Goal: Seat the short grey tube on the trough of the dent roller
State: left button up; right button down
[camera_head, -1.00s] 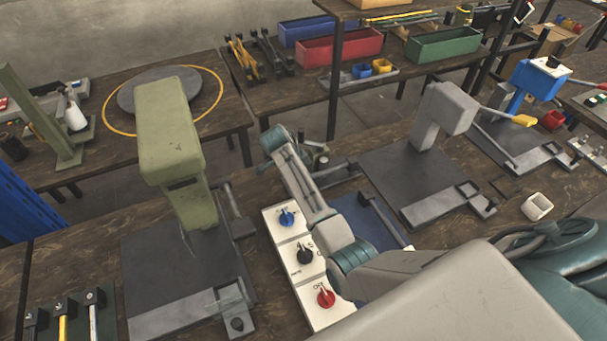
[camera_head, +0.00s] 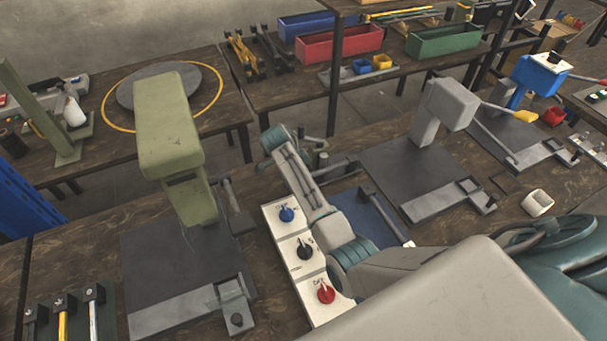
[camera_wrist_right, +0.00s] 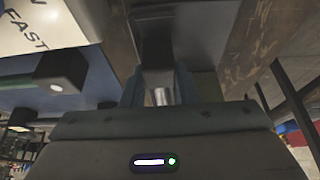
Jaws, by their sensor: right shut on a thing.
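My right gripper (camera_wrist_right: 159,92) is shut on a small shiny grey piece (camera_wrist_right: 160,97), which I take for the short grey tube. Only a bit of it shows between the two fingers in the right wrist view. In the head view my right arm reaches over the bench to a small machine (camera_head: 321,160) with a blue base plate (camera_head: 368,220). This may be the dent roller. My forearm hides part of it, and the gripper cannot be made out there. A dark block stands just beyond the fingertips in the wrist view; I cannot tell whether the tube touches it. The trough is not clearly visible.
A white switch panel (camera_head: 302,262) with knobs lies beside my forearm. A green press (camera_head: 170,140) stands left and a grey press (camera_head: 446,105) right. A small white square ring (camera_head: 537,203) lies on the bench. Bins (camera_head: 340,46) stand on the back table.

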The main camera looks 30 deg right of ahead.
jog(key=shift+f, duration=0.25)
jog(key=c, duration=1.1)
grip_release()
jog(key=shift+o, duration=0.2)
jog(key=b+v, duration=0.2)
jog(key=v, duration=0.8)
jog(key=shift+r, duration=0.4)
jog(key=shift+s+a, duration=0.1)
jog(key=shift+a, duration=0.1)
